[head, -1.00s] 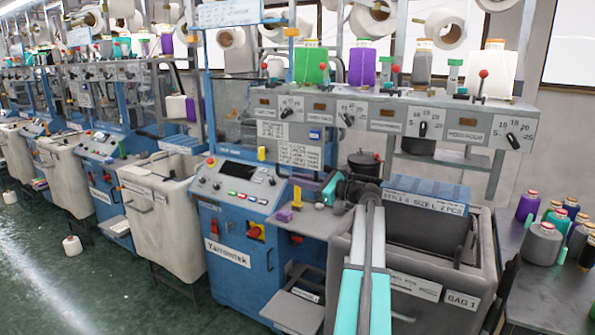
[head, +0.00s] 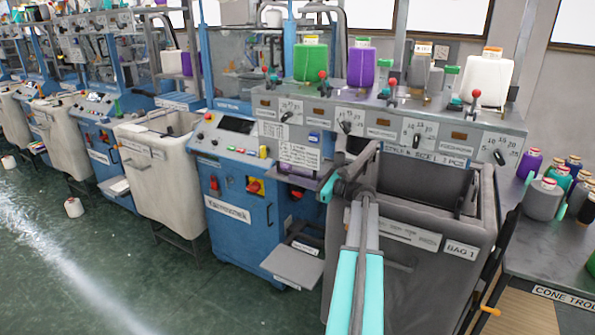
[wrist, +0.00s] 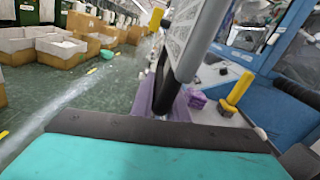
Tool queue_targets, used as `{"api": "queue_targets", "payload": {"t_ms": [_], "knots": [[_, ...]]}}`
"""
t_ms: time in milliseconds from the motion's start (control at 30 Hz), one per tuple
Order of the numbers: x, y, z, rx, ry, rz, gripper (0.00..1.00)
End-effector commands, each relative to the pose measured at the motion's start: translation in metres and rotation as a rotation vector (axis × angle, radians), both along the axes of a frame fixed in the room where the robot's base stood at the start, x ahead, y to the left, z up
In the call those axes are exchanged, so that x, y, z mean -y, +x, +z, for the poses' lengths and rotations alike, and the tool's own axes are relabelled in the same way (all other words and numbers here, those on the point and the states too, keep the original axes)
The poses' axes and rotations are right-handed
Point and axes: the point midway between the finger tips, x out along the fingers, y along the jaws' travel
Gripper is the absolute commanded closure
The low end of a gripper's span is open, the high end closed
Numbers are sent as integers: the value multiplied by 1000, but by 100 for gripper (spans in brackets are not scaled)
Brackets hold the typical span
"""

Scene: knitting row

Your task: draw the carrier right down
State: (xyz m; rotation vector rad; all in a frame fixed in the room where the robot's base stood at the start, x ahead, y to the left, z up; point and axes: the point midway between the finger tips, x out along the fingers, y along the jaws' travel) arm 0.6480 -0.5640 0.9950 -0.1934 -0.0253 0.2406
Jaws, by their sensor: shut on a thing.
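The carrier (head: 385,120) is a long grey beam with dials, red-knobbed levers and cones of yarn on top. It hangs low over the right machine, close above the style label. My gripper (head: 334,186), with teal and dark jaws, is below its left half. In the wrist view a dark upright handle (wrist: 162,92) stands beyond my dark jaw edge (wrist: 150,127), under the carrier's grey edge with its white label sheet (wrist: 189,40). My gripper is shut on this handle; the contact itself is mostly hidden.
The blue machine's control panel (head: 235,140) stands to the left. A yellow peg (wrist: 236,92) and a purple block (wrist: 196,100) are close beside the handle in the wrist view. A grey bag bin (head: 395,265) is below. A cone table (head: 560,260) is at right.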

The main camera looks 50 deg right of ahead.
Motion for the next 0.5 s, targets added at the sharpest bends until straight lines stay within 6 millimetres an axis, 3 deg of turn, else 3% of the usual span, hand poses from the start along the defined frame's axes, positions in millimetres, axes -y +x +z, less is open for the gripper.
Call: {"api": "queue_targets", "payload": {"t_ms": [33, 133, 500], "knots": [[-5, 0, -13, -8, -1, 10, 100], [-5, 0, -21, -8, -2, 10, 100], [-5, 0, -28, -6, -4, 10, 100]]}}
